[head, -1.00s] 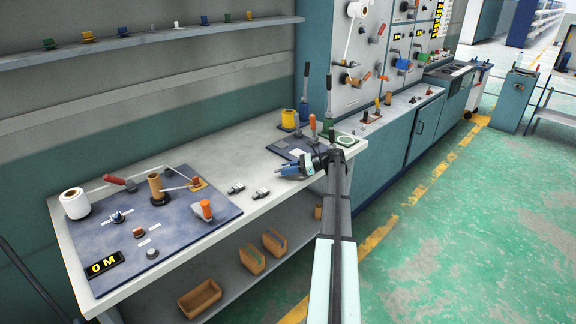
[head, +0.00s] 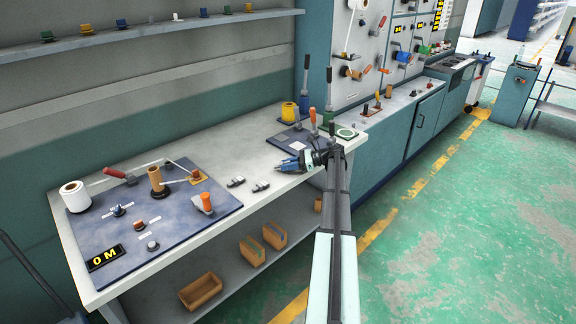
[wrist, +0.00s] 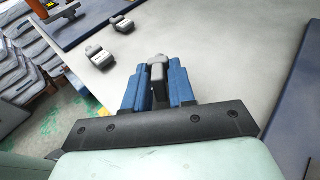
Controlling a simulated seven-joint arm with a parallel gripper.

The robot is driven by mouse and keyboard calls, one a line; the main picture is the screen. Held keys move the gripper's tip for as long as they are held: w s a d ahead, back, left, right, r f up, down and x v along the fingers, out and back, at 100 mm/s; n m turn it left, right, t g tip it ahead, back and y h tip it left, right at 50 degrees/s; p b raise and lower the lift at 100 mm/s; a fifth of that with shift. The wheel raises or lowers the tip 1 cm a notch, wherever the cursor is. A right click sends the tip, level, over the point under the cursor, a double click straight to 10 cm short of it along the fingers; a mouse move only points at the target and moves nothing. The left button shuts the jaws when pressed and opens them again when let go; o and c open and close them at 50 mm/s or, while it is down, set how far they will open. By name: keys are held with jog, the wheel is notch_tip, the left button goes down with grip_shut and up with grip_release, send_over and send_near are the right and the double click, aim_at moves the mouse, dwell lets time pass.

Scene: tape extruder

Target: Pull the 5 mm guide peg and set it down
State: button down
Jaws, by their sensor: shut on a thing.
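My gripper (head: 284,165) is over the table's front edge region, left of the dark pad. In the wrist view its blue fingers (wrist: 158,78) are shut on a small grey peg (wrist: 157,72) with a rounded top. Its lower part is hidden between the fingers. I cannot read its size. Two similar grey pieces lie on the bare tabletop, left of my gripper: one piece (head: 236,182) and another piece (head: 261,186). They also show in the wrist view as a nearer piece (wrist: 100,57) and a farther piece (wrist: 122,24).
A blue board (head: 180,228) with a white roll (head: 75,196) and levers covers the table's left. A dark pad (head: 289,139) with upright-handled tools lies to the right. The white tabletop (head: 215,150) between is mostly clear.

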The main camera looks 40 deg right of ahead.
jog(key=shift+f, duration=0.25)
dwell(0.4)
jog(key=c, duration=0.9)
grip_release()
jog(key=shift+o, duration=0.2)
jog(key=v, duration=1.4)
